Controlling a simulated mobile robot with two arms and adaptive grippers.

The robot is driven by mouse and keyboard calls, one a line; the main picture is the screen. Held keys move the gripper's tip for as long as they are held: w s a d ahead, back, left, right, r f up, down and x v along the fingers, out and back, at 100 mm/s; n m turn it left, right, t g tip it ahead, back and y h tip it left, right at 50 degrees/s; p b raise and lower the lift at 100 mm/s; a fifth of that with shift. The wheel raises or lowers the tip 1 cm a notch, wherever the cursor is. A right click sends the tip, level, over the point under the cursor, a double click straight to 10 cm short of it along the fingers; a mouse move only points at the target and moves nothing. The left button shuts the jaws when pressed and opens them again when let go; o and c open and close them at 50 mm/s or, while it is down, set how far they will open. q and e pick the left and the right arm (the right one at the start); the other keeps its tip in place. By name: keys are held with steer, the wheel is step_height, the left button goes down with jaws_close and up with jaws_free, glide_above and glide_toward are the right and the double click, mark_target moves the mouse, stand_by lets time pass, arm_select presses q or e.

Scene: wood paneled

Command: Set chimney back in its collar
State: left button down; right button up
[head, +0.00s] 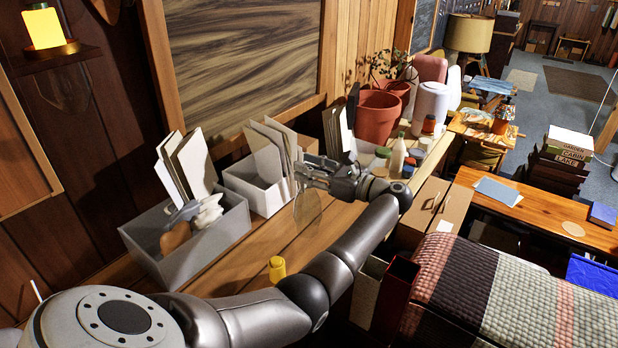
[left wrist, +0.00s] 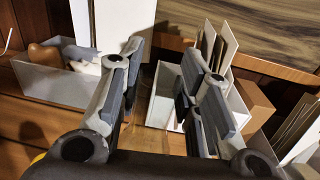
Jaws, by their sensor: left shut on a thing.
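A clear glass chimney (head: 308,212) hangs below my left gripper (head: 303,174) in the head view, above the wooden bench. My left gripper is shut on it. In the left wrist view, the fingers of my left gripper (left wrist: 160,85) stand apart, and the clear glass between them is hard to make out. A small yellow piece (head: 277,268) stands on the bench, nearer than the chimney and apart from it; I cannot tell whether it holds the collar. My right gripper is not in view.
A grey bin (head: 190,245) with papers and gloves stands left of the chimney. A white bin (head: 262,197) with cards stands behind it. Bottles (head: 398,155) and terracotta pots (head: 377,117) crowd the bench to the right. Bare bench (head: 335,225) shows near the chimney.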

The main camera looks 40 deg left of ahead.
arm_select(q)
steer(key=s+d+r+b, duration=0.5)
steer(key=s+d+r, duration=0.3)
steer(key=s, duration=0.2)
steer(key=shift+r, duration=0.25)
steer(key=shift+w, duration=0.1)
steer(key=c, duration=1.5)
jaws_free()
steer(key=shift+c, duration=0.2)
jaws_close()
